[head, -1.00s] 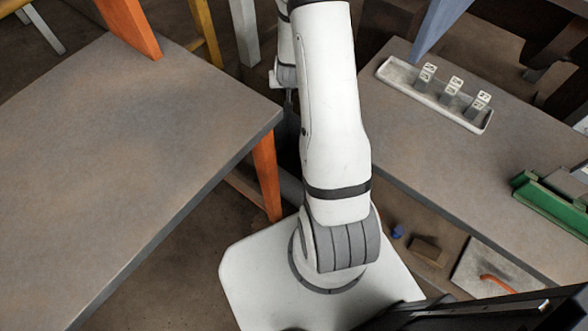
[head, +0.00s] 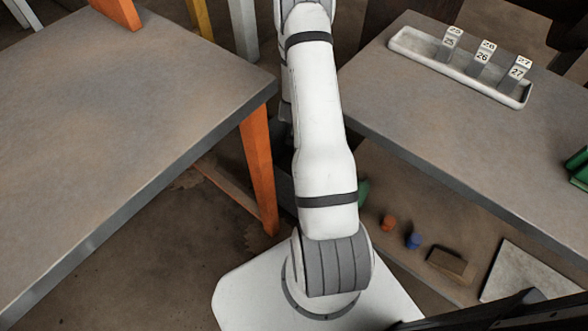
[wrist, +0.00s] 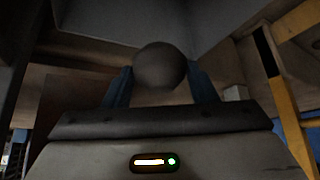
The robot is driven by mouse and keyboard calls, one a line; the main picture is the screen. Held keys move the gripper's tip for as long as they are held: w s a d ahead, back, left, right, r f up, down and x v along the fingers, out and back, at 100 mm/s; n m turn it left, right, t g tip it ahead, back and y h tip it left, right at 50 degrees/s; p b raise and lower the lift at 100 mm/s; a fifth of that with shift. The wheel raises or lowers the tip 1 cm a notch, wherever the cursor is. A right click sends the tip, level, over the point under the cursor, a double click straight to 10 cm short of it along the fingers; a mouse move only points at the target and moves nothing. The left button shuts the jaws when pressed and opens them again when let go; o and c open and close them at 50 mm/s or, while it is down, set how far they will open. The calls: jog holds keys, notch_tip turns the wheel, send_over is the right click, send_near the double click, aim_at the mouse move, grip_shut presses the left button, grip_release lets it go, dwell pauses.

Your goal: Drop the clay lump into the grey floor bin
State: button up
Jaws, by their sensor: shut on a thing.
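The clay lump (wrist: 160,62) is a dark, round ball in the wrist view. My gripper (wrist: 160,70) is shut on it, with a blue finger on each side. In the head view my arm hides my gripper and the lump. A dark grey shape (head: 284,182) shows between the orange table leg and my arm; it may be the grey floor bin, mostly hidden. A grey angled surface (wrist: 225,28) lies beyond the lump in the wrist view; I cannot tell whether it is the bin.
A bare table (head: 110,130) with an orange leg (head: 258,165) stands at left. At right a bench (head: 440,115) carries a white tray (head: 408,45) of numbered blocks. Its lower shelf holds an orange piece (head: 389,223), a blue piece (head: 413,241) and a brown block (head: 450,263).

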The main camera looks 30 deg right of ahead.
notch_tip(320, 180, down, 6)
jog(key=b, duration=0.3)
jog(key=shift+r+b, duration=0.2)
jog(key=shift+b, duration=0.15)
jog(key=o, duration=1.1)
jog(key=shift+o, duration=0.2)
jog(key=p+v, duration=0.2)
jog(key=v, duration=0.6)
